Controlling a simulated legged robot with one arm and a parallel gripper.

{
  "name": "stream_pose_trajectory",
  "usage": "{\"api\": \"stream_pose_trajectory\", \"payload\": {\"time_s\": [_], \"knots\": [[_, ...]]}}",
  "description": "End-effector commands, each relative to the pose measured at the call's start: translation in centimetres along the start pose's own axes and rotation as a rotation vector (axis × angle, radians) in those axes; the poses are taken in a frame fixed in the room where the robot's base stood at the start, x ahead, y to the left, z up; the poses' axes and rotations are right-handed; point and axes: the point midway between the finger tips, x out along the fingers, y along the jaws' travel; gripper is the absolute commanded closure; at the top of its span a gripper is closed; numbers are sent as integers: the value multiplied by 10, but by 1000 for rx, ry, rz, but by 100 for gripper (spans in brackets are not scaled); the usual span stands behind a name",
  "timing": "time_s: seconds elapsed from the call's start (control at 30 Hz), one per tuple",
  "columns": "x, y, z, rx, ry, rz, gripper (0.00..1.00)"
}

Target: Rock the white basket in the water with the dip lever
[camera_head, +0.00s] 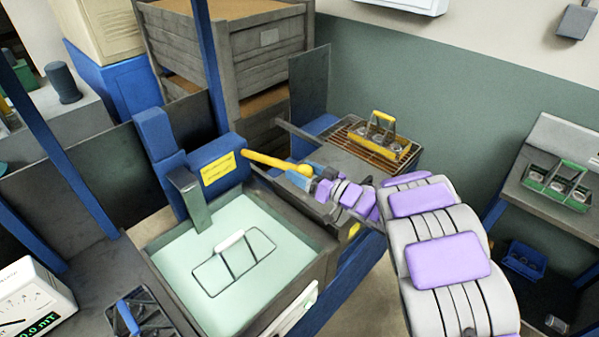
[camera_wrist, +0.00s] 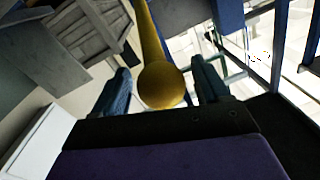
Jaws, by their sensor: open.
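The yellow dip lever (camera_head: 268,159) sticks out to the right from a blue housing beside the tank. Its round yellow knob (camera_wrist: 161,85) shows between the two fingers in the wrist view. My gripper (camera_head: 298,175) is open around the lever's end, a finger on each side, with a visible gap on the right side of the knob. The white basket (camera_head: 232,240) sits in the pale green water (camera_head: 180,262) of the tank; its white handle bar and dark frame outline show, the lower part is under water. Contact between fingers and knob cannot be told.
A yellow basket (camera_head: 383,128) with rings stands on a brown grate behind my arm. A green basket (camera_head: 556,184) is on a shelf at right. Wooden crates (camera_head: 235,52) stand behind the lever. A meter (camera_head: 32,297) is at lower left.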

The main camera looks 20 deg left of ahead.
Motion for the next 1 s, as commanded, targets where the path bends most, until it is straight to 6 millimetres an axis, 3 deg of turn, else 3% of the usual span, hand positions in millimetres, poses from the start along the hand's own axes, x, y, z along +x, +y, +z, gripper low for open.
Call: {"api": "stream_pose_trajectory", "payload": {"time_s": [0.2, 0.5, 1.0], "knots": [[15, 0, 1, 0, -1, 2, 25], [16, 0, 0, 0, -1, 2, 26], [16, 1, 0, 1, -1, 3, 74]]}}
